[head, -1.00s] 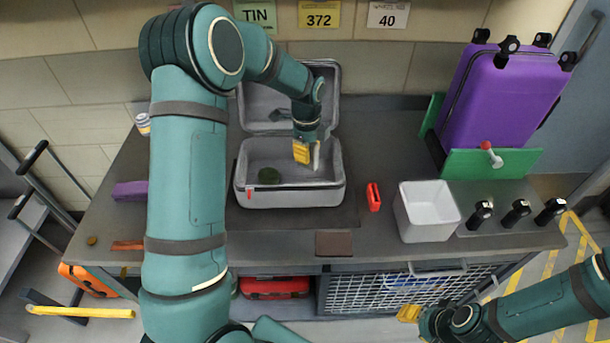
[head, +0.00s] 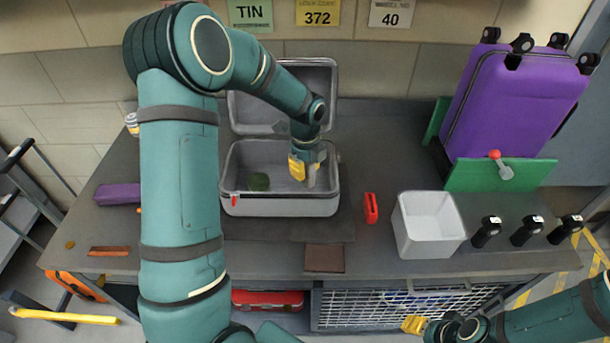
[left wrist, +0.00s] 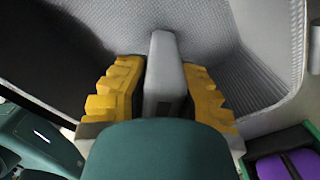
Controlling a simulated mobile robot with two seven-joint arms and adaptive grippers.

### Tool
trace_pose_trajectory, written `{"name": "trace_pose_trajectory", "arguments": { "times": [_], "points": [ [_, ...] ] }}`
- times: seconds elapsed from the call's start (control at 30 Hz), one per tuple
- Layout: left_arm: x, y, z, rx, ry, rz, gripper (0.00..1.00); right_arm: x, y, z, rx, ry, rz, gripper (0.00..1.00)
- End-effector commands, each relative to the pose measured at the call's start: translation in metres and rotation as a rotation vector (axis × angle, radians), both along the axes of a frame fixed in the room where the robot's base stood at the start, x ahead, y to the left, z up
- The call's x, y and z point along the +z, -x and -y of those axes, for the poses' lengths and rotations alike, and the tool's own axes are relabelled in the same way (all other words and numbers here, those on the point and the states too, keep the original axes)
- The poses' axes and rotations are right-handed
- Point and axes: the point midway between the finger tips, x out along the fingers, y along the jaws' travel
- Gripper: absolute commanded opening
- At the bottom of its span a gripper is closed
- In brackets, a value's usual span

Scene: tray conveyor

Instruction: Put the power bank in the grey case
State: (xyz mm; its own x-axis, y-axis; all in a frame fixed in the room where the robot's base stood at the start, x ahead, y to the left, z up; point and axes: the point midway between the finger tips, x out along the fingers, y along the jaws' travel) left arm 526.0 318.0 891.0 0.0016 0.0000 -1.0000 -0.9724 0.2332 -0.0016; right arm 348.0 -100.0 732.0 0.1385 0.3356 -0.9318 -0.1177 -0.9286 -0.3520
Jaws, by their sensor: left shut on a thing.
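The grey case (head: 280,207) stands open on the workbench, its lid tipped back against the wall side. My left gripper (head: 302,170) reaches over the right half of the case. It is shut on a pale grey slab, the power bank (head: 311,175), held upright between its yellow fingers. In the left wrist view the power bank (left wrist: 164,75) points away from the fingers, with the grey textured lining around it. I cannot tell whether it touches the case floor. My right gripper (head: 413,324) is low at the front right, far from the case; its jaws are unclear.
A red item (head: 371,208) and a white bin (head: 429,240) stand to the right. A brown flat piece (head: 324,258) lies in front. A purple suitcase (head: 515,95) stands behind a green panel (head: 465,178).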

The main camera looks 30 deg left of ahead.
Motion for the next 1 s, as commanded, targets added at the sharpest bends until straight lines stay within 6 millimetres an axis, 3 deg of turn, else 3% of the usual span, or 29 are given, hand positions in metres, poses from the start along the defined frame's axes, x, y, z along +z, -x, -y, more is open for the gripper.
{"name": "trace_pose_trajectory", "arguments": {
  "times": [0.13, 0.5, 0.53, 0.6, 1.0],
  "points": [
    [-0.020, 0.000, 0.000, -0.001, 0.000, -0.001, 0.00, -0.006, -0.001, 0.000, -0.001, 0.000, 0.003, 0.47],
    [-0.023, 0.000, 0.000, 0.000, 0.000, 0.001, 0.00, -0.007, -0.001, 0.000, -0.001, 0.000, 0.003, 0.47],
    [-0.023, 0.000, 0.000, 0.000, 0.000, 0.000, 0.29, -0.007, -0.002, 0.000, -0.001, 0.000, 0.004, 0.47],
    [-0.023, 0.000, 0.000, 0.000, 0.000, 0.000, 0.45, -0.007, -0.001, 0.000, -0.001, 0.000, 0.004, 0.47],
    [-0.015, 0.000, 0.000, 0.000, 0.000, 0.001, 0.45, -0.003, -0.001, 0.000, -0.001, 0.000, 0.003, 0.47]
  ]
}}
